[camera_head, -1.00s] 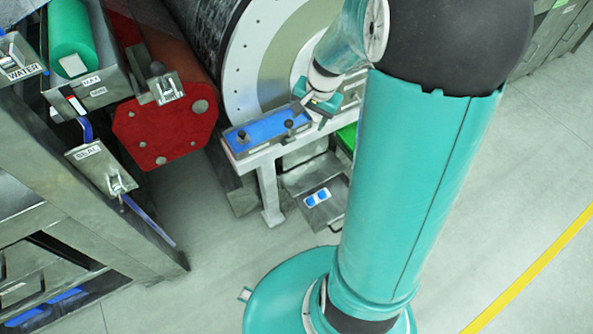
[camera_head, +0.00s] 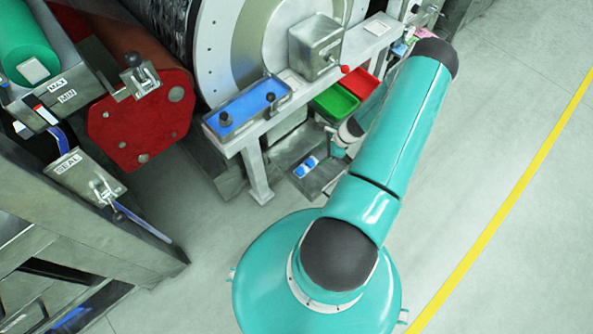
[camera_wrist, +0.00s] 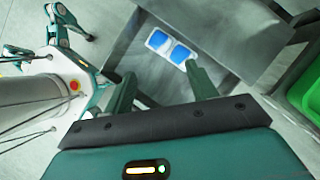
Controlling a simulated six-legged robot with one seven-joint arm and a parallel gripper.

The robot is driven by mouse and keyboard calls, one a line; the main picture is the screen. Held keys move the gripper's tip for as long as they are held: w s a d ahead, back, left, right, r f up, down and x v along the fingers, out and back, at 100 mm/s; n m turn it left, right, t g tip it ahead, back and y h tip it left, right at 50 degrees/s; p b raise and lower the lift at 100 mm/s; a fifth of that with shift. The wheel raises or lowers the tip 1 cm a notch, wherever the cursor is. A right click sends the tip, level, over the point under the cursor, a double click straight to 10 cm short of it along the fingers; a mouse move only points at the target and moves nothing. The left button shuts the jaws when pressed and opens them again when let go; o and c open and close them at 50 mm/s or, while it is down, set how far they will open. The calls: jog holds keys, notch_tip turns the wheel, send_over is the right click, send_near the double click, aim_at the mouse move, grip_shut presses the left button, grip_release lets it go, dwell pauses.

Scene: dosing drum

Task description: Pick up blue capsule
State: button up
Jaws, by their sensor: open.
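The blue capsule (camera_wrist: 169,46) shows as two blue patches edged in white on a grey metal tray (camera_wrist: 140,60) in the wrist view. I cannot tell whether the patches are one thing or two. In the head view the blue capsule (camera_head: 306,167) lies on the same tray below the bench. My gripper (camera_wrist: 160,72) is open and empty, its two green fingers spread apart. The patches show just beyond the fingertips, towards the right finger, not between them. In the head view my gripper is small and partly hidden near the tray's right side.
A blue panel with black knobs (camera_head: 247,104) sits on the bench. A large drum (camera_head: 225,45) stands behind. The floor at right is clear.

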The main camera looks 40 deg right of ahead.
send_over(302, 170)
jog(key=s+d, duration=0.3)
jog(key=f, duration=0.8)
jog(key=shift+w+a, duration=0.2)
jog(key=shift+w, duration=0.05)
jog(key=x, duration=0.5)
jog(key=shift+w+f, duration=0.2)
jog(key=shift+f, duration=0.05)
jog(key=c, duration=0.4)
